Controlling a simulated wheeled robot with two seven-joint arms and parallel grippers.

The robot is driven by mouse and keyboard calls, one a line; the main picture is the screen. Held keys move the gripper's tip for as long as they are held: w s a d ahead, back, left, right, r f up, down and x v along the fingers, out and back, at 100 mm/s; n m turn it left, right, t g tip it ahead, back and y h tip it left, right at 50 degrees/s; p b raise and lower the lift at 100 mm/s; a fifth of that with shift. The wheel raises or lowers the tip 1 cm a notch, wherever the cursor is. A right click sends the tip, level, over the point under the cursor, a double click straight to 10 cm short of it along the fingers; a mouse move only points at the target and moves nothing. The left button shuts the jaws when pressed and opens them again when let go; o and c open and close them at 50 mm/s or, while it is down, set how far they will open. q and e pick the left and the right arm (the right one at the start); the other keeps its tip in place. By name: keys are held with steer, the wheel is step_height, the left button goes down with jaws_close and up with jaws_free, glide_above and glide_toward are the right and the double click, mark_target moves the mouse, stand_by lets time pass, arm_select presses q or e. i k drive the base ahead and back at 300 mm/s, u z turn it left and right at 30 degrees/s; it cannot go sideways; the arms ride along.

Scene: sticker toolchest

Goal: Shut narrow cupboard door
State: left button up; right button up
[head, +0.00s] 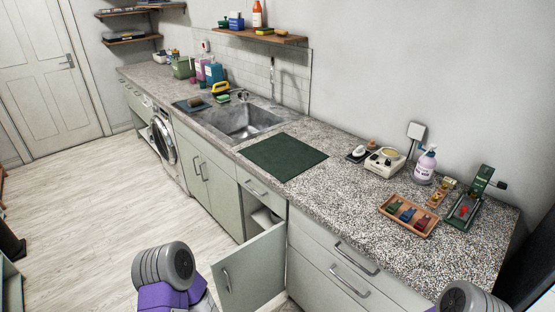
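The narrow cupboard door (250,270) stands open in the head view, swung out into the room from the cabinet front. It is pale grey-green with a metal bar handle (226,281). The cupboard opening (262,214) is behind it, below a small drawer (262,191), with something pale inside. A part of my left arm shows at the bottom, left of the door and apart from it in the picture. A part of my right arm shows at the bottom right corner. Neither gripper's fingers are in the frame.
A speckled counter (340,195) runs above the cabinets, with a sink (243,120) and a dark green mat (282,157). Wide drawers (340,265) stand right of the opening. The wooden floor (110,200) on the left is clear.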

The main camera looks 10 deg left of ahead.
mark_target(249, 276)
steer(key=u, duration=2.05)
steer(key=i, duration=0.7)
steer(key=z, duration=2.7)
